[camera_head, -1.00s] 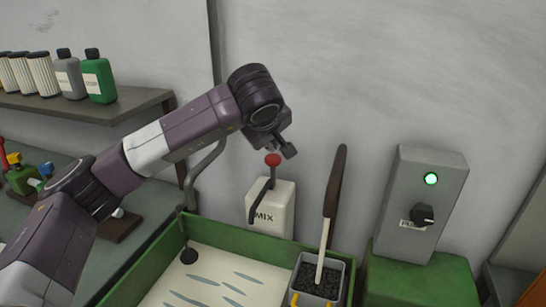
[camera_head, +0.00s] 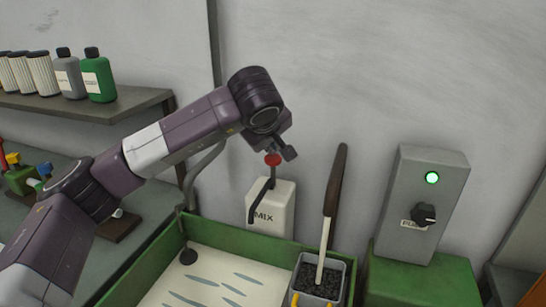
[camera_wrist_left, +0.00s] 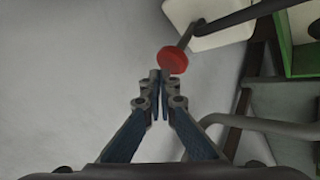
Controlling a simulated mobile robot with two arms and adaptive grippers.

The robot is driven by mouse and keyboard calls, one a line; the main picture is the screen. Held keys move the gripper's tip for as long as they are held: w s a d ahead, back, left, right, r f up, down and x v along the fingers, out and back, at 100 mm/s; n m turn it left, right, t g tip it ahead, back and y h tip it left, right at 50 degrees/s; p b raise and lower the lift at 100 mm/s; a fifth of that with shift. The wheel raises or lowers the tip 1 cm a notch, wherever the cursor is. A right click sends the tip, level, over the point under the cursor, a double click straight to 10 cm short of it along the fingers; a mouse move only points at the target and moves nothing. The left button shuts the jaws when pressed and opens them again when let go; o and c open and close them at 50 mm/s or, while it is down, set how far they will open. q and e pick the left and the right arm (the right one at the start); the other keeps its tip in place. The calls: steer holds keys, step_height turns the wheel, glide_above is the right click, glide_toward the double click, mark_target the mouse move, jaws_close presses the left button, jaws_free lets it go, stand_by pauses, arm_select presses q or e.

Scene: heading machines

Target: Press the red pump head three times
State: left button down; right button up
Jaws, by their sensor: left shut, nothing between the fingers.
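The red pump head (camera_head: 273,159) tops a dark stem on the white bottle marked MIX (camera_head: 281,206), which stands upright behind the green tray. My left gripper (camera_head: 286,151) is just above the pump head, its fingers pointing down. In the left wrist view the fingers (camera_wrist_left: 160,78) are shut and empty, with their tips beside the red pump head (camera_wrist_left: 173,61). I cannot tell whether they touch it. The white bottle (camera_wrist_left: 208,22) shows beyond it. My right gripper is in neither view.
A green tray (camera_head: 139,282) with a pale inside lies in front. A small pot (camera_head: 337,271) holds a dark-handled tool (camera_head: 335,180). A grey control box (camera_head: 446,179) with a lit green light stands right. Several bottles and filters line the shelf (camera_head: 122,105) at left.

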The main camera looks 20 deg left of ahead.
arm_select(q)
steer(key=shift+s+f+b, duration=0.1)
steer(key=shift+f+b, duration=0.9)
steer(key=shift+f, duration=0.4)
stand_by(0.8)
steer(key=shift+r, duration=0.1)
steer(key=shift+r+p, duration=0.95)
steer(key=shift+r, duration=0.65)
steer(key=shift+r, duration=0.1)
steer(key=shift+r+p, duration=1.6)
steer(key=shift+r, duration=0.9)
